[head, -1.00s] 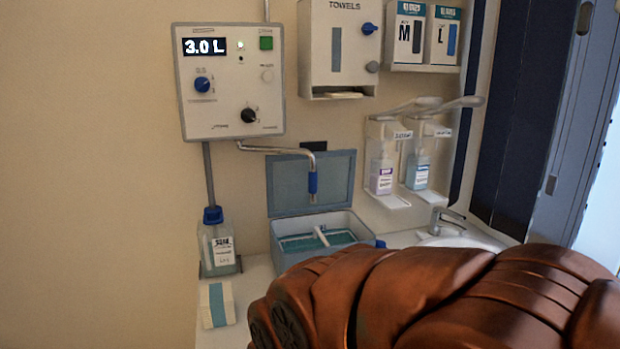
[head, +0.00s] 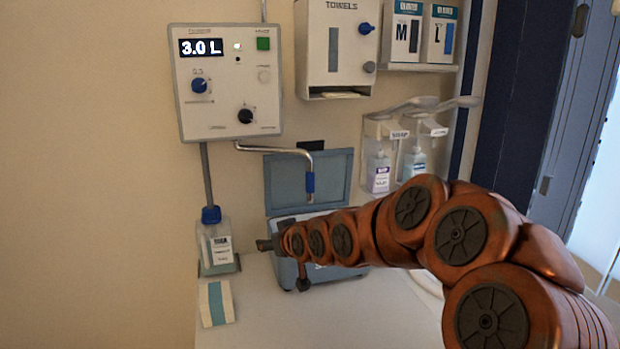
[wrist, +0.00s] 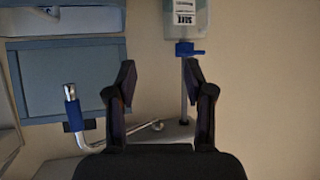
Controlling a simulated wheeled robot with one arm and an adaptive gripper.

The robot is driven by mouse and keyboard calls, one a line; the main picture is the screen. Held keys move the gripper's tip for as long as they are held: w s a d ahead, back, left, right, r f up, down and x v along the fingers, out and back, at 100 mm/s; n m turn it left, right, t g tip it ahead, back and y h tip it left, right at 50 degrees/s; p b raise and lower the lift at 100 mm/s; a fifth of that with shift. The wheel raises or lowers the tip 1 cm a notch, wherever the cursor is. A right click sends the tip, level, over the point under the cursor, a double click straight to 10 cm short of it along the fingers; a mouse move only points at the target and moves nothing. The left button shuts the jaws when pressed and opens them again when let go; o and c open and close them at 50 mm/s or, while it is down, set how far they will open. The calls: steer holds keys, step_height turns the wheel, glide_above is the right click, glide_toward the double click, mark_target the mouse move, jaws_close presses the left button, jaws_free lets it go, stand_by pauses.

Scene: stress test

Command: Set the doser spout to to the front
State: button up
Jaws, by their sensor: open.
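The doser (head: 226,82) is a pale wall box with a "3.0 L" display in the head view. Its spout (head: 272,149) is a bent metal pipe under the box. It runs right along the wall, then turns down to a blue sleeve (head: 309,183) in front of the raised basin lid. My gripper (head: 282,264) is in front of the basin, below and left of the sleeve, apart from it. In the wrist view, which looks upside down, my gripper (wrist: 160,85) is open and empty. The blue sleeve (wrist: 71,93) is left of its fingers.
The blue-grey basin (head: 287,274) is partly hidden by my arm. A bottle with a blue cap (head: 216,248) stands left, with a striped packet (head: 215,303) in front. Soap bottles (head: 379,174) hang on the wall at right. The front counter (head: 270,322) is clear.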

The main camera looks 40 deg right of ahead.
steer(key=w+d+r+m+t+h, duration=0.1)
steer(key=w+d+r+t+h, duration=0.2)
steer(key=d, duration=0.5)
steer(key=m+t+h, duration=0.1)
steer(key=t, duration=0.1)
glide_toward(312, 180)
steer(key=w, duration=0.4)
steer(key=shift+d+p, duration=0.55)
steer(key=shift+p+x, duration=1.4)
steer(key=shift+x, duration=2.2)
jaws_close()
